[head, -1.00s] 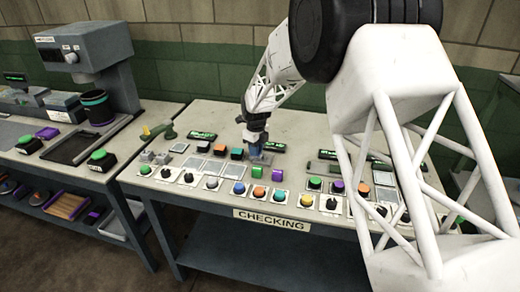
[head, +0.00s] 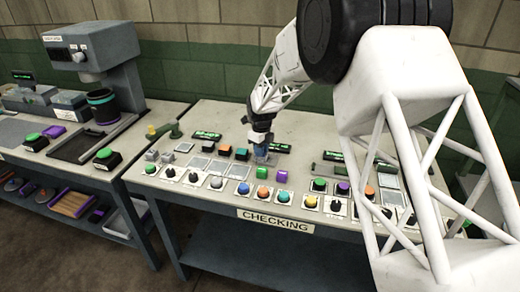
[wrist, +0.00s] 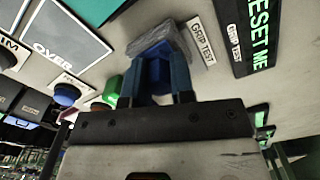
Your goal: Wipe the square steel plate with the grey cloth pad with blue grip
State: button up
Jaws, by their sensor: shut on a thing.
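My gripper (head: 261,143) is over the middle of the CHECKING table, its fingers (wrist: 159,82) shut on the blue grip of the cloth pad (wrist: 158,42). The pad's grey body shows beyond the fingertips, beside the GRIP TEST label. In the head view the pad is small and low, close to the tabletop; I cannot tell whether it touches. Several flat grey squares (head: 199,162) lie left of the gripper. I cannot tell which of them is the square steel plate. A grey panel marked OVER (wrist: 62,42) shows left of the pad in the wrist view.
A green block (wrist: 113,89) is close to the pad. A purple block (head: 282,176) stands just right of the gripper. Several coloured buttons and knobs line the table's front edge (head: 262,195). Small displays (head: 279,148) stand behind. A left bench holds a grey machine (head: 92,60).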

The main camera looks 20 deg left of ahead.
jog(key=shift+d+f, duration=0.15)
jog(key=shift+d, duration=1.25)
jog(key=shift+d, duration=1.65)
notch_tip(320, 180, up, 6)
jog(key=shift+r, duration=0.3)
jog(key=shift+r, duration=1.35)
